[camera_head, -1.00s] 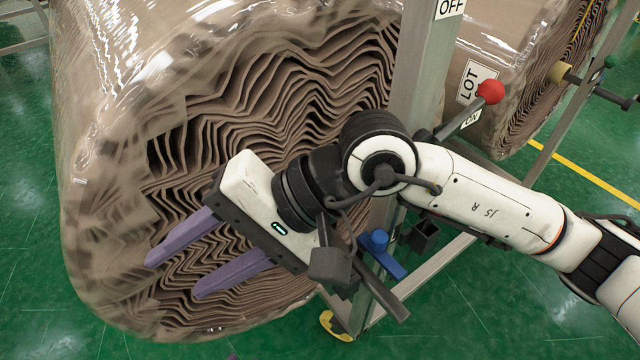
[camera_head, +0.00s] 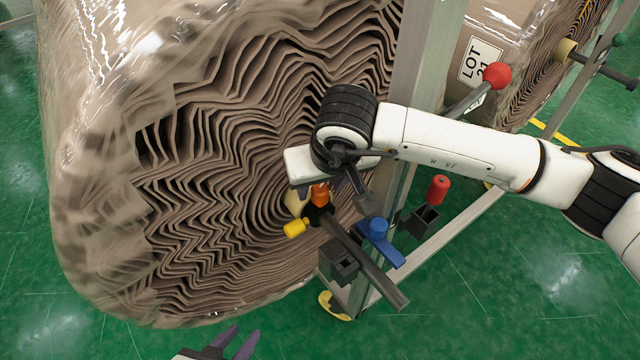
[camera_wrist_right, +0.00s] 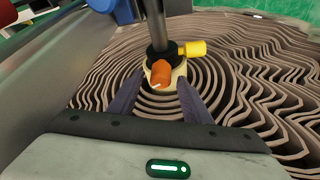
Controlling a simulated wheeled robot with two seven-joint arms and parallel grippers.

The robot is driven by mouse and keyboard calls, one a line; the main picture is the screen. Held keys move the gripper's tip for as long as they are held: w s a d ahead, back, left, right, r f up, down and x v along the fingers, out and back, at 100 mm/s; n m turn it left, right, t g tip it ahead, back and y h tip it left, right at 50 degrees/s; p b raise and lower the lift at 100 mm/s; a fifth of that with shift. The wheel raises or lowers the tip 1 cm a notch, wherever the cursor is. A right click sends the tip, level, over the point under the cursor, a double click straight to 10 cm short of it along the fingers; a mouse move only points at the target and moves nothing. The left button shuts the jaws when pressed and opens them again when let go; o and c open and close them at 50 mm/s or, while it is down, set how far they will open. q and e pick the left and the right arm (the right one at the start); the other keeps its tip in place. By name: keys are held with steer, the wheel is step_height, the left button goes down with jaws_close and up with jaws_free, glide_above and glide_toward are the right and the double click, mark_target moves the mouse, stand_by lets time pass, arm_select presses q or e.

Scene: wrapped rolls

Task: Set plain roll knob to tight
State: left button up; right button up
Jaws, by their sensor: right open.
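The large brown roll in clear wrap (camera_head: 190,200) carries no visible label; its layered end faces me. At its core a pale hub (camera_head: 296,203) with a dark collar and bar carries an orange knob (camera_head: 320,194) and a yellow knob (camera_head: 295,228). The orange knob shows in the right wrist view (camera_wrist_right: 161,72), pointing toward the camera. My right gripper (camera_wrist_right: 158,84) is open, its purple fingers either side of the line to the orange knob, with no clear contact. In the head view its fingers are mostly hidden. My left gripper (camera_head: 241,337) is open and empty at the bottom edge.
A metal post (camera_head: 425,90) stands right of the roll, with a blue knob (camera_head: 376,228), black holders (camera_head: 340,262) and a red cylinder (camera_head: 438,188) near it. A red-ball lever (camera_head: 498,76) is higher up. Behind is a roll with a LOT label (camera_head: 480,58). Green floor lies right.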

steer(key=shift+w+a+f, duration=0.1)
steer(key=shift+w+f, duration=0.15)
steer(key=shift+f, duration=0.35)
steer(key=c, duration=1)
steer(key=shift+c, duration=0.2)
